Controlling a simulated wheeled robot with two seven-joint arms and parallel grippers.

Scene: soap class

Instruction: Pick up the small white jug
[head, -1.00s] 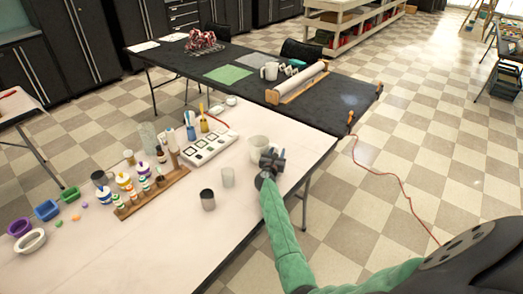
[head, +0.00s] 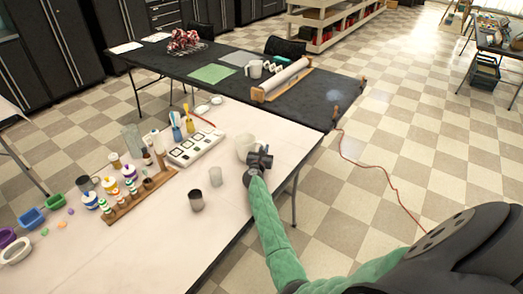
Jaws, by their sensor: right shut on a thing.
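The small white jug (head: 244,145) stands upright near the right edge of the pale table (head: 140,258). My right gripper (head: 259,160) is at the jug's right side, shut on it. The gripper's dark body hides part of the jug, including its near right side. I cannot tell whether the jug's base is off the table. My left gripper is not in view.
A frosted cup (head: 216,176) and a dark grey cup (head: 196,200) stand left of my right gripper. A white tray (head: 195,148) and a wooden bottle rack (head: 140,198) stand further left. A black table (head: 225,92) is behind. The pale table's front is clear.

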